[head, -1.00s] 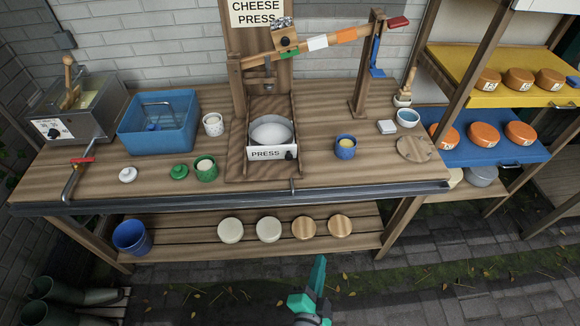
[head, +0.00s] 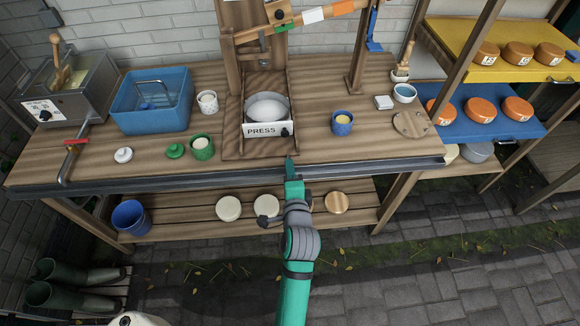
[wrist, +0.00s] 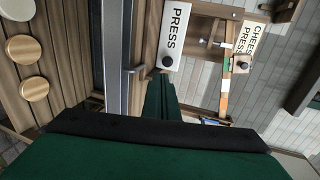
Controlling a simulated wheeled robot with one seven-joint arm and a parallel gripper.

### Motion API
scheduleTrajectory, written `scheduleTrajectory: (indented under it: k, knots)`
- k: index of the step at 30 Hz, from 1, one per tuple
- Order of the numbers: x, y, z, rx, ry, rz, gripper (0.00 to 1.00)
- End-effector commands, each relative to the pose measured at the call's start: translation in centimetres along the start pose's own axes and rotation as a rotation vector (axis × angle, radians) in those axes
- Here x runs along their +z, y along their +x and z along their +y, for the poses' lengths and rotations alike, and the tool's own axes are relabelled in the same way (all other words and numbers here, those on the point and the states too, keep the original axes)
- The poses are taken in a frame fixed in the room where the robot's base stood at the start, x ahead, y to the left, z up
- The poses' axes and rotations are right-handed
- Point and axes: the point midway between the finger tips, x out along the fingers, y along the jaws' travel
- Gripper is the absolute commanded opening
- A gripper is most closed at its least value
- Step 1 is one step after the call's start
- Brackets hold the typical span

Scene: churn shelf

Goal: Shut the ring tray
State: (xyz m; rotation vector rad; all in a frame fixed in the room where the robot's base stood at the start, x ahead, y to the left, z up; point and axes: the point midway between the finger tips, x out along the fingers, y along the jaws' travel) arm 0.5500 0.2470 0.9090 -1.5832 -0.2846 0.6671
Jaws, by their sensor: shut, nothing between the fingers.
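The ring tray (head: 248,131) has a white front marked PRESS with a dark knob (head: 285,132). It sits on the wooden base of the cheese press, with a white ring (head: 268,107) in it. I cannot tell how far out the tray stands. The tray's front also shows in the wrist view (wrist: 175,35). My gripper (head: 291,163) is shut and empty, at the counter's front edge, in front of the tray and near the knob side. In the wrist view its dark green fingers (wrist: 162,92) point toward the PRESS front, apparently apart from it.
A metal rail (head: 190,178) runs along the counter's front edge. A green cup (head: 202,148) and its lid stand left of the press, a blue cup (head: 342,124) right. The press lever (head: 315,14) hangs above. Pale and wooden discs lie on the shelf below.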

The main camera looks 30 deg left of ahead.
Motion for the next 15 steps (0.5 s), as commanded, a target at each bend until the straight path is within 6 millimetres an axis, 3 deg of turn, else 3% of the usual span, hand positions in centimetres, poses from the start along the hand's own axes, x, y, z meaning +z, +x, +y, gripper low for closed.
scheduleTrajectory:
  k: [9, 15]
  knots:
    - [0.0, 6.1, 0.0, 0.0, -0.002, 0.0, 0.0]
    - [0.0, 9.0, -0.7, -0.001, -0.002, 0.0, 0.0]
